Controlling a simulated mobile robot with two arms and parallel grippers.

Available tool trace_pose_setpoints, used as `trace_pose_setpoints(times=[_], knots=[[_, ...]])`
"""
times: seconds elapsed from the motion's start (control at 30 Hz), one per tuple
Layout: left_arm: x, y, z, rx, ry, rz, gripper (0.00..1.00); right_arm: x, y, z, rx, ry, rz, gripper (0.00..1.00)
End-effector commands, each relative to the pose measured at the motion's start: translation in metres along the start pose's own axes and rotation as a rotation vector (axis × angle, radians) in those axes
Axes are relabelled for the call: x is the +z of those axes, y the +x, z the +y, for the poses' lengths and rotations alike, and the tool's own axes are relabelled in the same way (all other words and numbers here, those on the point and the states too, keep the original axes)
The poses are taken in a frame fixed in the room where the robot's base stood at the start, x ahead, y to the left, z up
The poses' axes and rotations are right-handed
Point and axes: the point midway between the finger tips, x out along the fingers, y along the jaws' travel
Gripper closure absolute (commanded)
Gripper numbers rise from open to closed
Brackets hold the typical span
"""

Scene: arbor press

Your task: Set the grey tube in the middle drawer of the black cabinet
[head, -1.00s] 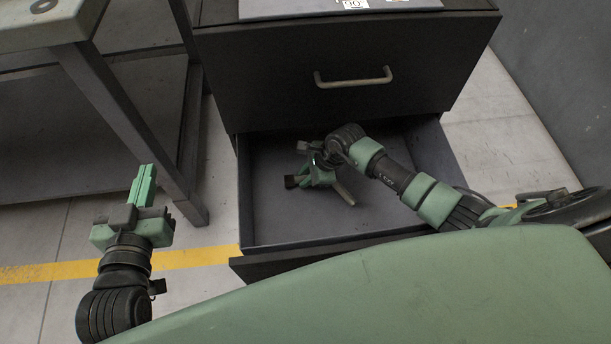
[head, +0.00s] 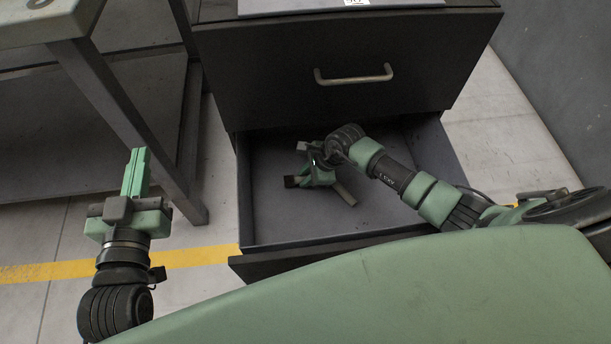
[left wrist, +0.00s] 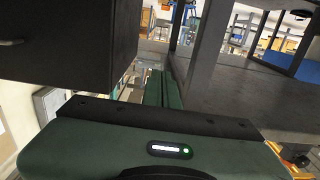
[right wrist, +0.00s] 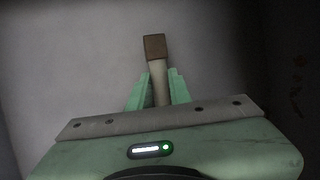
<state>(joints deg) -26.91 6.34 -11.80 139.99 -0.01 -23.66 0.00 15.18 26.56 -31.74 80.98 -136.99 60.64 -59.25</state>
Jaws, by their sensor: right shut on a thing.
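The black cabinet (head: 270,75) stands ahead with a drawer (head: 270,220) pulled open below a closed drawer front. I cannot tell how many drawers lie below. My right gripper (head: 316,177) is inside the open drawer, low over its floor. It is shut on the grey tube (head: 344,194), which sticks out to the lower right. In the right wrist view the pale tube (right wrist: 159,85) runs between the green fingers, with a brown square end beyond them. Whether it touches the floor is unclear. My left gripper (head: 136,165) is shut and empty, left of the cabinet.
The closed drawer front has a pale bar handle (head: 353,76). A workbench (head: 60,25) with a slanting leg and a lower shelf stands at the left. A grey wall or panel (head: 560,85) is at the right. A yellow line (head: 190,258) crosses the floor.

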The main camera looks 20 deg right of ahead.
Motion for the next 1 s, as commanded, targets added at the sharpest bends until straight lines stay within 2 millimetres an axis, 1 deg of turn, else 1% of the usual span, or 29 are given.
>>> trace_pose_setpoints(times=[0.4,0.57,0.6,0.63,0.67,1.0], knots=[[-0.012,0.001,0.001,0.002,0.0,0.065,1.0,-0.001,0.003,0.0,-0.001,0.0,0.0,1.0],[-0.014,0.001,0.002,0.003,-0.001,0.073,1.0,-0.001,0.003,0.0,-0.001,0.0,0.0,1.0],[-0.014,0.001,0.002,0.003,-0.001,0.073,1.0,-0.001,0.003,0.001,0.0,0.0,0.0,0.7],[-0.014,0.001,0.002,0.003,-0.001,0.072,1.0,-0.002,0.003,0.001,0.0,0.0,0.0,0.61],[-0.013,0.001,0.002,0.003,-0.001,0.072,1.0,-0.001,0.003,0.001,0.0,0.0,0.0,0.59],[-0.012,0.001,0.002,0.003,-0.002,0.064,1.0,-0.001,0.002,0.0,0.0,0.0,0.0,0.59]])
